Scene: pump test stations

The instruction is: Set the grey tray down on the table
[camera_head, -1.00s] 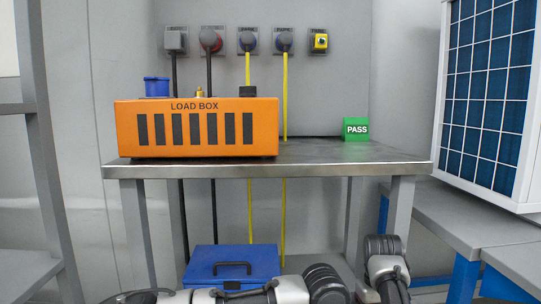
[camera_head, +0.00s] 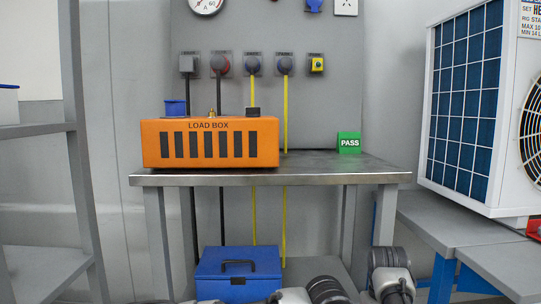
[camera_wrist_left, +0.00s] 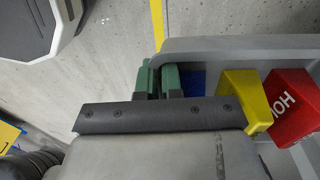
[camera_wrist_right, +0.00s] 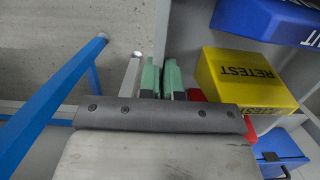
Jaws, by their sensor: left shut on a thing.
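The grey tray (camera_wrist_left: 240,43) shows in the left wrist view with a blue block (camera_wrist_left: 195,82), a yellow block (camera_wrist_left: 243,95) and a red block (camera_wrist_left: 290,105) in it. My left gripper (camera_wrist_left: 158,78) is shut on its wall. In the right wrist view the tray wall (camera_wrist_right: 162,22) runs down between the close-set fingers of my right gripper (camera_wrist_right: 162,78); the tray holds a yellow RETEST block (camera_wrist_right: 245,80) and a blue block (camera_wrist_right: 270,18) there. The head view shows neither tray nor fingertips. The steel table (camera_head: 330,168) stands ahead.
An orange load box (camera_head: 210,150) takes the table's left part. A green PASS block (camera_head: 349,142) stands at its back right. The tabletop between and in front of them is clear. A blue toolbox (camera_head: 238,275) sits below. A side bench (camera_head: 450,225) with a large unit is at right.

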